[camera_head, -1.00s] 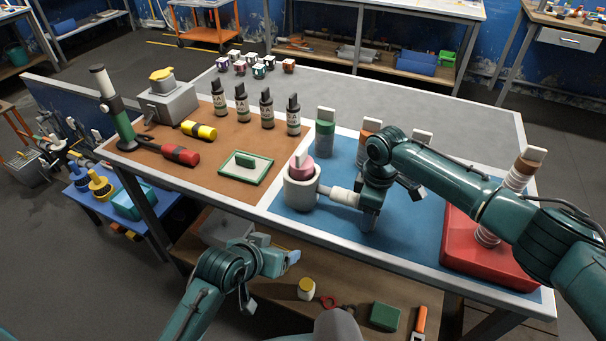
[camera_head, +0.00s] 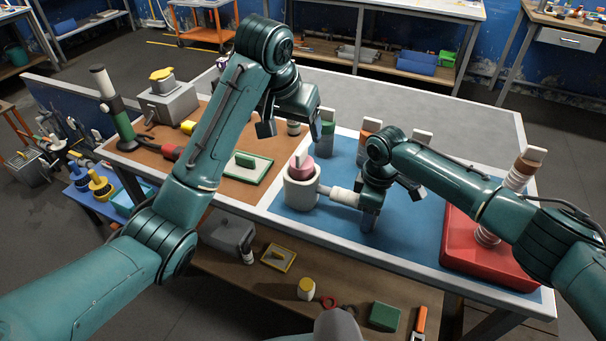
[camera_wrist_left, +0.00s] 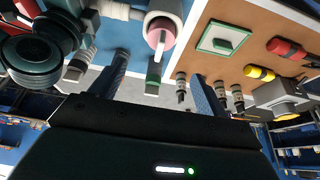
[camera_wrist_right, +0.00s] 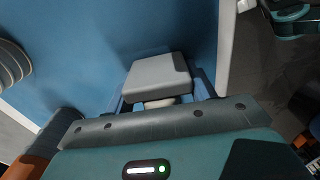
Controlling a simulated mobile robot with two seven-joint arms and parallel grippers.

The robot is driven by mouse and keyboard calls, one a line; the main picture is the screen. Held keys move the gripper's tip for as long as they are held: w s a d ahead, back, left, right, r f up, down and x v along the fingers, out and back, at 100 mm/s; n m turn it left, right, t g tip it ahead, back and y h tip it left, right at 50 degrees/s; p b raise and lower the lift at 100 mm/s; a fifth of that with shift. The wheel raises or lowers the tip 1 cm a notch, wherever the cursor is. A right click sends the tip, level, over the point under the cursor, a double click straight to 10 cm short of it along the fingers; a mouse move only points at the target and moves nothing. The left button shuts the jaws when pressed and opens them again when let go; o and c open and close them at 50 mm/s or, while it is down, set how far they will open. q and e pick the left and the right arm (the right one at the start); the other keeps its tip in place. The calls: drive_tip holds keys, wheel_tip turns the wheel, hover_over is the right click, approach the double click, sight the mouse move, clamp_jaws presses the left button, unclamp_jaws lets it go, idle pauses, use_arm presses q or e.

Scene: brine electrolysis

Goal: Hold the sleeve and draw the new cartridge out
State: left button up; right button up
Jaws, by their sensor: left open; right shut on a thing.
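A white sleeve (camera_head: 300,192) stands upright on the blue mat with a pink cartridge (camera_head: 302,170) seated in it, a tab sticking up from its top. The sleeve's side handle (camera_head: 343,196) points right. My right gripper (camera_head: 370,213) is shut on this handle; the handle's pale block end (camera_wrist_right: 158,78) shows between the fingers in the right wrist view. My left gripper (camera_head: 291,128) is open and empty, raised above the table behind the sleeve. In the left wrist view the pink cartridge (camera_wrist_left: 160,38) and sleeve (camera_wrist_left: 165,8) lie beyond the open fingers.
A green cartridge (camera_head: 325,130) and brown cartridge (camera_head: 368,135) stand on the blue mat (camera_head: 410,235). A red base (camera_head: 480,245) holds a tall striped cartridge (camera_head: 524,165) at right. A green-edged tray (camera_head: 262,172) lies left of the sleeve. Bottles are partly hidden behind my left arm.

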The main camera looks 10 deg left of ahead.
sight(301, 150)
use_arm(q)
drive_tip(key=x, duration=1.1)
drive_tip(key=shift+w+f, duration=0.15)
drive_tip(key=shift+f, duration=0.2)
drive_tip(key=shift+c, duration=0.4)
drive_tip(key=c, duration=1.1)
drive_tip(key=shift+c, duration=0.2)
drive_tip(key=shift+r, duration=0.15)
drive_tip(key=shift+r, duration=4.45)
use_arm(e)
drive_tip(key=o, duration=1.3)
drive_tip(key=shift+c, duration=0.2)
